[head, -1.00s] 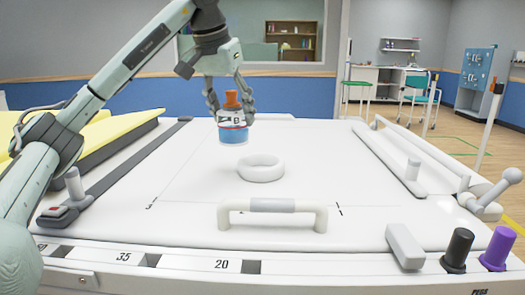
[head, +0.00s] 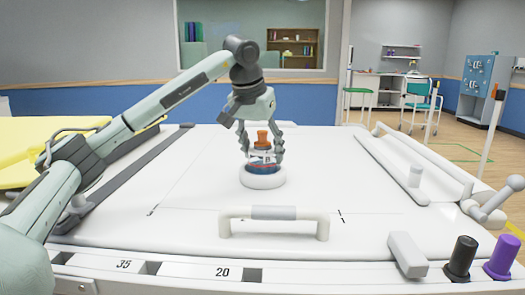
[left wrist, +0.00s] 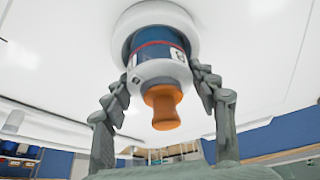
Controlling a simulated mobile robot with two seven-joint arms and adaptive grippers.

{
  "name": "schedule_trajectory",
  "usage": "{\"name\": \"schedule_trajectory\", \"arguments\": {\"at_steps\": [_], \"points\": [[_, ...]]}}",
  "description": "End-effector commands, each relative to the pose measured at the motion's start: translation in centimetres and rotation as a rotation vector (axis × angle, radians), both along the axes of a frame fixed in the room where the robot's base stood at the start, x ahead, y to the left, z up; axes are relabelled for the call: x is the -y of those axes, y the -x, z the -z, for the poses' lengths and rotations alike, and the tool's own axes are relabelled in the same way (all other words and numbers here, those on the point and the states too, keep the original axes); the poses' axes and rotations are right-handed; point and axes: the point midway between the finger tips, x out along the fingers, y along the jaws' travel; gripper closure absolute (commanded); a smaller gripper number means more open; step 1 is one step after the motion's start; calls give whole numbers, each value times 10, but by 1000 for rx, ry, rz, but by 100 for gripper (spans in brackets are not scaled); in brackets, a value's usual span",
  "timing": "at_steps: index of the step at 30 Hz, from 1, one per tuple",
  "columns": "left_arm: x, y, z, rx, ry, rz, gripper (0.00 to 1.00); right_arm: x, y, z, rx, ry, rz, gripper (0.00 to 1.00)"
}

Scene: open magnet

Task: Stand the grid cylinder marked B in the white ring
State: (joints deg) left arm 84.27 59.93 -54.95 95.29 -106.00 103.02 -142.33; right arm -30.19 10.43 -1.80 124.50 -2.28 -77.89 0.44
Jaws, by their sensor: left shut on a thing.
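The grid cylinder (head: 262,157) has an orange knob on top, a white collar and a blue body with a red band. It stands about upright with its lower part inside the opening of the white ring (head: 262,181). In the left wrist view the blue body (left wrist: 158,52) goes into the ring (left wrist: 155,9). Whether it touches the bottom is hidden. My left gripper (head: 261,151) points down and is shut on the cylinder, with a finger on each side; it also shows in the left wrist view (left wrist: 162,78). My right gripper is not in view.
The ring lies on a white table top (head: 190,205). A white handle (head: 273,213) stands in front of it. A white block (head: 407,255), a black peg (head: 460,258) and a purple peg (head: 501,257) are at the front right. The table around the ring is clear.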

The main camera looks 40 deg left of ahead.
Motion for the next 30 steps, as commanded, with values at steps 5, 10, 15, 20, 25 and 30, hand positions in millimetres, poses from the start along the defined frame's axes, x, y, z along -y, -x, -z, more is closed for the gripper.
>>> {"name": "schedule_trajectory", "arguments": {"at_steps": [5,10,15,20,25,30], "points": [[0,0,4,2,1,0,82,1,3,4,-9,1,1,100],[0,0,6,0,0,0,29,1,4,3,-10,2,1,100],[0,0,6,0,0,0,21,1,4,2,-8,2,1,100],[0,0,6,0,0,0,21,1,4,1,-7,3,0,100],[0,1,-5,1,1,0,21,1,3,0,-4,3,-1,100],[2,13,-36,5,1,1,21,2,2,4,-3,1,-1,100]]}}
